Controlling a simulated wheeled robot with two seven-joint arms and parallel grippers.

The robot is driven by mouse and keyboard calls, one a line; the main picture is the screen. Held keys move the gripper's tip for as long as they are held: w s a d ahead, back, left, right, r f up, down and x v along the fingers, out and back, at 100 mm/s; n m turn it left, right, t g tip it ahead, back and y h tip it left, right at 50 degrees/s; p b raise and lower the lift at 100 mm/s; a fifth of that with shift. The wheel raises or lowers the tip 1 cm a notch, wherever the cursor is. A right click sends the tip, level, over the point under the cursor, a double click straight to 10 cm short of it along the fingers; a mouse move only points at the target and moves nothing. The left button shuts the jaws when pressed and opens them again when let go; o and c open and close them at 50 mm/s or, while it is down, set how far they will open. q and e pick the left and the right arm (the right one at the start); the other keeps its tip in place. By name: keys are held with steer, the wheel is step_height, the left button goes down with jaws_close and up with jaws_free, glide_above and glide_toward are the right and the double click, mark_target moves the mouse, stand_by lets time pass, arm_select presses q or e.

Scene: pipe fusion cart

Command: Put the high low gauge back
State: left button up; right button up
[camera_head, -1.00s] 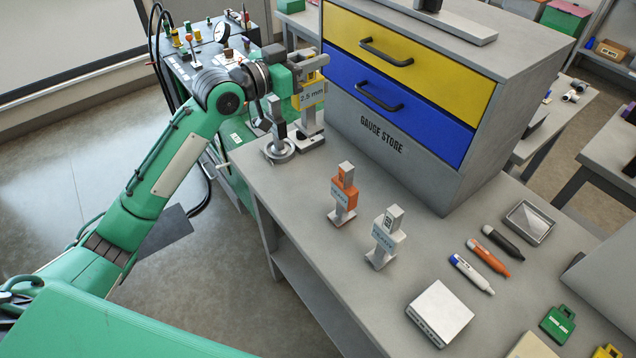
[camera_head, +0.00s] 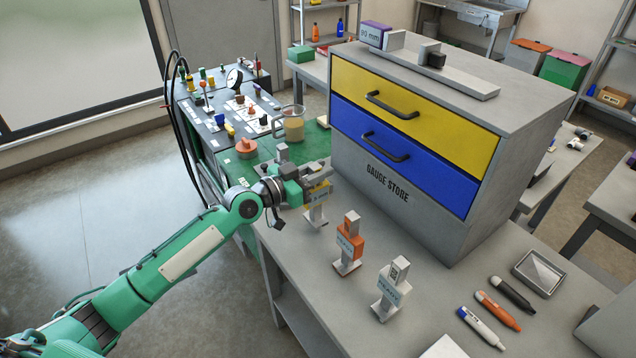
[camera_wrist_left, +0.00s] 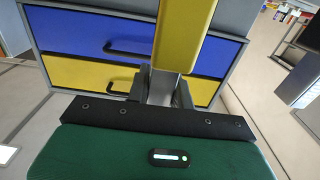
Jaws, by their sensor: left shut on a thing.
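My left gripper (camera_head: 314,180) is shut on a yellow gauge (camera_head: 319,192) at the near left corner of the bench, in front of the gauge store. The gauge is upright, and its grey lower end (camera_head: 316,216) shows below the fingers. I cannot tell whether its foot touches the bench top. In the left wrist view the yellow gauge (camera_wrist_left: 185,35) rises from between the fingers, which partly hide it. An orange gauge (camera_head: 350,244) and a white gauge (camera_head: 391,288) stand upright in a row to its right. My right gripper is not in view.
The gauge store (camera_head: 388,197) stands behind the gauges, its yellow (camera_head: 415,107) and blue (camera_head: 400,153) drawers shut. A grey post (camera_head: 282,152) and a jug (camera_head: 293,125) are close behind my gripper. Several markers (camera_head: 497,310) and a small tray (camera_head: 539,272) lie at right.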

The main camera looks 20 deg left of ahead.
mark_target(315, 195)
arm_select(q)
steer(key=shift+f+b, duration=0.45)
steer(key=shift+f, duration=1.3)
steer(key=shift+f, duration=0.1)
steer(key=o, duration=0.5)
steer(key=shift+f, duration=0.1)
steer(key=o, duration=0.4)
